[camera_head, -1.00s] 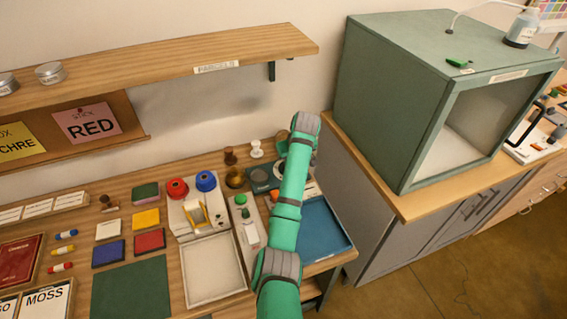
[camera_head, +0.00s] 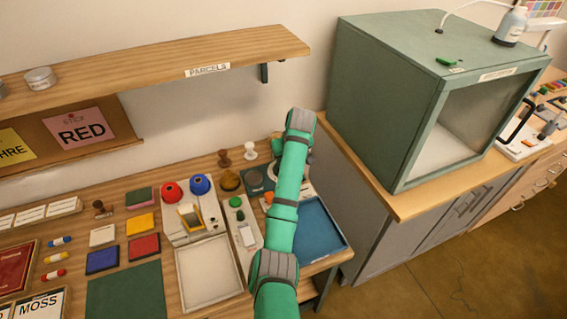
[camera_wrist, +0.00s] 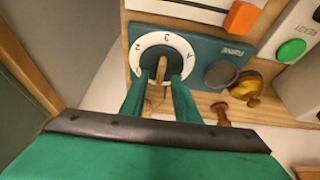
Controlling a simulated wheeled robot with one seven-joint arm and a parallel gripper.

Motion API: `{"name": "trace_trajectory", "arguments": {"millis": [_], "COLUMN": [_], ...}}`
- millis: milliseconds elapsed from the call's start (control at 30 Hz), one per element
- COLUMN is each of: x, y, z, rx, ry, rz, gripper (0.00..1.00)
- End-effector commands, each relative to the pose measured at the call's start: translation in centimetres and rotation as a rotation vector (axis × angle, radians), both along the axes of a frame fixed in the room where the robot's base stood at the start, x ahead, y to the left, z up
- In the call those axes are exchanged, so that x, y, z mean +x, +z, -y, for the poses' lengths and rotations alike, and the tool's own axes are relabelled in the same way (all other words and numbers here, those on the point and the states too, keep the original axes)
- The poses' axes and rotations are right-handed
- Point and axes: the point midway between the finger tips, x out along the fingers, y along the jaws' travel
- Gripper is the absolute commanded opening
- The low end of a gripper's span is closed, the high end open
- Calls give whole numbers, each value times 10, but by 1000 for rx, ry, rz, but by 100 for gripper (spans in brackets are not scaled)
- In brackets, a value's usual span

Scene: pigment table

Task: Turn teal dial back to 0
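The teal dial panel (camera_wrist: 205,57) shows upside down in the wrist view. Its white ring (camera_wrist: 143,46) carries digits, with 2, 3 and 4 visible, around a tan bar-shaped knob (camera_wrist: 161,70). My gripper (camera_wrist: 160,82) is over the dial, with one teal finger on each side of the knob. A gap shows between the fingers and the knob, so the gripper looks open around it. The knob's exact pointing is partly hidden. In the head view, part of the panel (camera_head: 255,179) shows left of my arm, which hides the gripper and most of the dial.
An orange block (camera_wrist: 241,17) and a device with a green button (camera_wrist: 291,50) stand close to the panel. A brown-yellow knobbed object (camera_wrist: 246,85) is beside it. A blue tray (camera_head: 318,232) and a green cabinet (camera_head: 395,105) lie to the right.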

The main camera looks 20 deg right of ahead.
Motion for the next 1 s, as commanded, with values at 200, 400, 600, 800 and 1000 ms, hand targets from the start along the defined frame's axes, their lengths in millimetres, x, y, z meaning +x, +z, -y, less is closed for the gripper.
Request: {"name": "trace_trajectory", "arguments": {"millis": [200,400,600,800,1000], "x": [-16,-28,-32,-33,-33], "y": [40,66,77,77,77], "z": [1,2,2,2,2], "rx": [-2,-2,-1,-1,-1], "ry": [0,-1,0,0,0], "rz": [3,2,1,0,0], "gripper": [28,28,28,28,28]}}
